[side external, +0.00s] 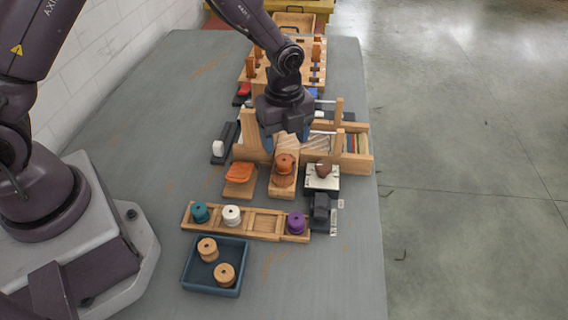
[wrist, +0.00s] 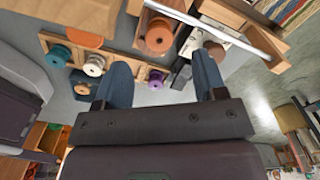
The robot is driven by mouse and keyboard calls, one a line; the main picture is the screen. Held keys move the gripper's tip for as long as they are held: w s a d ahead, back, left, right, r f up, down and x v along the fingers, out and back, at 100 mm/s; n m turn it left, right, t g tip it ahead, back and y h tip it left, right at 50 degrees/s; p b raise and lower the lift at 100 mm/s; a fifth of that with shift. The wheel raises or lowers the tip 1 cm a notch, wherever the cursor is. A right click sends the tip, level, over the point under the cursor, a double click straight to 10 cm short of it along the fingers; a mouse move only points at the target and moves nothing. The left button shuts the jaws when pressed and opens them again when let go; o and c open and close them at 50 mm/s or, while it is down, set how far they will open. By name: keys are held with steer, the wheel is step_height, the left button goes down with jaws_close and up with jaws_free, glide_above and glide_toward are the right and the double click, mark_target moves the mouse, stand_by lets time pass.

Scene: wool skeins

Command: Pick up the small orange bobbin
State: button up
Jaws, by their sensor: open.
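The small orange bobbin (side external: 285,163) stands upright on a wooden stand (side external: 283,188) near the middle of the table. In the wrist view the bobbin (wrist: 159,37) shows just beyond the fingertips and roughly centred between them. My gripper (wrist: 160,64) is open and empty, with its two blue-grey fingers apart. In the side view my gripper (side external: 286,137) hangs above and slightly behind the bobbin; its fingers are hard to make out there. I cannot tell the exact gap between fingers and bobbin.
A wooden rack (side external: 262,222) in front holds teal, white and purple bobbins. A blue tray (side external: 213,291) holds two tan bobbins. An orange piece (side external: 240,172) and a white scale-like device (side external: 322,184) flank the stand closely. Wooden posts (side external: 338,112) rise behind.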

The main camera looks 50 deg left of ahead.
mark_target(284, 160)
steer(key=shift+f, duration=2.75)
steer(key=c, duration=1)
steer(key=shift+r, duration=0.55)
step_height(284, 160, up, 3)
steer(key=shift+s+f, duration=0.15)
steer(key=shift+f, duration=0.05)
steer(key=s+a+r, duration=0.2)
steer(key=s+r, duration=1.1)
steer(key=r, duration=0.1)
steer(key=shift+s+r, duration=0.2)
steer(key=shift+s, duration=0.1)
